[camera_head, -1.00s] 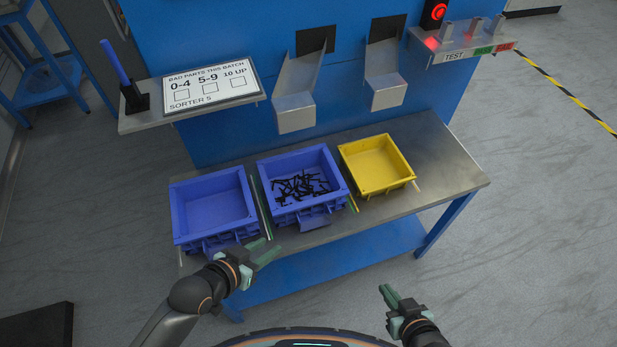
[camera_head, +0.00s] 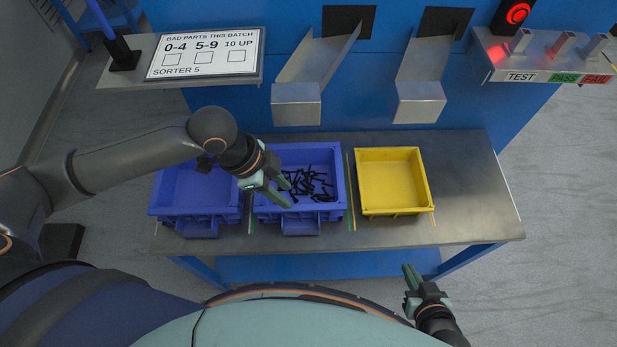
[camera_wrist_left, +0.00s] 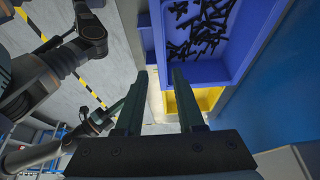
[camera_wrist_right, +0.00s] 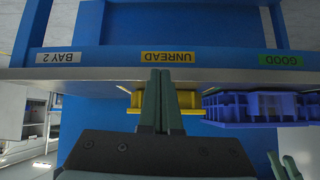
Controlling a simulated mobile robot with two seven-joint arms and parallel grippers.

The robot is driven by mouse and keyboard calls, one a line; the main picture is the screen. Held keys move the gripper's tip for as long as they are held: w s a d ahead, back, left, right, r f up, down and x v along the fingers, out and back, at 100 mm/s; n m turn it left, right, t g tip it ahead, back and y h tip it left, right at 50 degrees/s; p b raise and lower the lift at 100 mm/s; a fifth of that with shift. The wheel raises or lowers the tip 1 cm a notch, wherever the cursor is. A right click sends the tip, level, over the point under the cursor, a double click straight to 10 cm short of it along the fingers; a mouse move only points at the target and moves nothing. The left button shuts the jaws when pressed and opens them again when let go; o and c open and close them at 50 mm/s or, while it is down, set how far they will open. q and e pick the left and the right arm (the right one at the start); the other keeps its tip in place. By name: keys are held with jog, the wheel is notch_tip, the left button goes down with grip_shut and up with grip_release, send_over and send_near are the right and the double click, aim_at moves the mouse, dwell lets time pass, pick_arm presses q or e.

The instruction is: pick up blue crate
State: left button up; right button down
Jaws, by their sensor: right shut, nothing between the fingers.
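Two blue crates stand side by side on the metal bench. The left blue crate (camera_head: 165,190) looks empty where visible; my left arm and gripper cover part of it. The middle blue crate (camera_head: 334,160) holds many small black parts and also shows in the left wrist view (camera_wrist_left: 209,68). My left gripper (camera_head: 288,191) is open, with its fingertips over the middle crate's left part; contact cannot be told. Its fingers stand apart in the left wrist view (camera_wrist_left: 155,92). My right gripper (camera_head: 408,275) is shut and empty in front of the bench, below the yellow crate. A blue crate (camera_wrist_right: 262,108) shows in the right wrist view.
An empty yellow crate (camera_head: 393,180) stands right of the middle crate. The bench top (camera_head: 470,200) is clear to its right. Two metal chutes (camera_head: 318,70) and a shelf with a sign (camera_head: 207,53) hang above the bench. A TEST/PASS/FAIL panel (camera_head: 545,65) is at upper right.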

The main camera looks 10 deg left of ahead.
aim_at(306, 211)
pick_arm(q)
jog(key=b+x, duration=0.2)
jog(key=x, duration=1)
jog(key=shift+w+a+f, duration=0.1)
jog(key=shift+f, duration=0.1)
grip_shut()
jog(key=shift+w+r, duration=0.1)
jog(key=shift+r, duration=0.05)
dwell(0.9)
